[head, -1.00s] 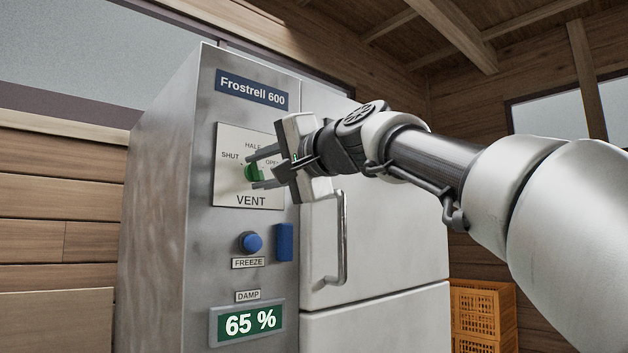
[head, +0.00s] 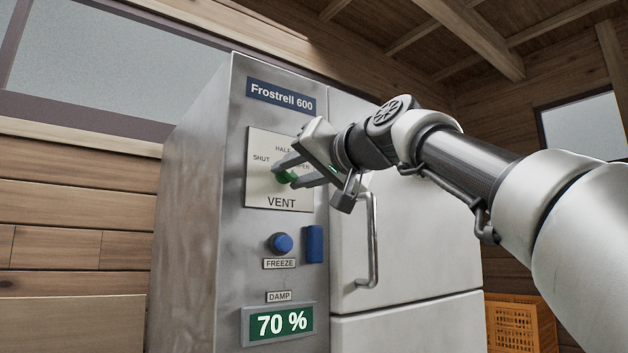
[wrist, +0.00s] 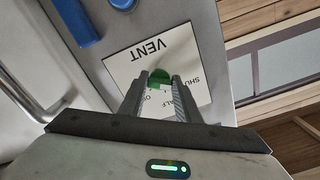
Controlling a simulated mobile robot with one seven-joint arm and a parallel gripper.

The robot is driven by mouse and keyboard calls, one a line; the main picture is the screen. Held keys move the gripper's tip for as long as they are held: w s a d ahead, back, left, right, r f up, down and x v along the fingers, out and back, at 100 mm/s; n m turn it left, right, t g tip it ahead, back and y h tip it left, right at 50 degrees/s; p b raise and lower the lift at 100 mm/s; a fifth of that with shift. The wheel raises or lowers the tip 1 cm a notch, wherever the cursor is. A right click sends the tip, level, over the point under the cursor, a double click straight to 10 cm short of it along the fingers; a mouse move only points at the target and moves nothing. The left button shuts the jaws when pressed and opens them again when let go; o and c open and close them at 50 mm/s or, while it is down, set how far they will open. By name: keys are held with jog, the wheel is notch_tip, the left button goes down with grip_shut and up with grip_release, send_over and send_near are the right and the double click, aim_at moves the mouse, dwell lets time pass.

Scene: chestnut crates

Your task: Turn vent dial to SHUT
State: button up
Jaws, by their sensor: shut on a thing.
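The green vent dial (head: 286,177) sits on the white VENT plate (head: 263,185) on the steel front of the Frostrell 600 cabinet. The plate carries the words SHUT at left, HALF at top and OPEN at right, the last partly covered by my gripper. My gripper (head: 299,171) is shut on the dial, with a finger on either side of it. The wrist view shows the dial (wrist: 159,77) between the fingertips, with the plate upside down. The dial's pointer is hidden, so I cannot tell its exact setting.
Below the plate are a blue FREEZE button (head: 281,243), a blue block (head: 314,244) and a DAMP display (head: 279,322) reading 70 %. A door handle (head: 372,240) stands out under my arm. An orange crate (head: 520,322) is at lower right.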

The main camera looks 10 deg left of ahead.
dwell(0.5)
jog(key=o, duration=1)
jog(key=shift+o, duration=0.2)
jog(key=shift+d, duration=0.1)
jog(key=b+v, duration=0.6)
jog(key=v, duration=1.1)
jog(key=shift+s, duration=0.2)
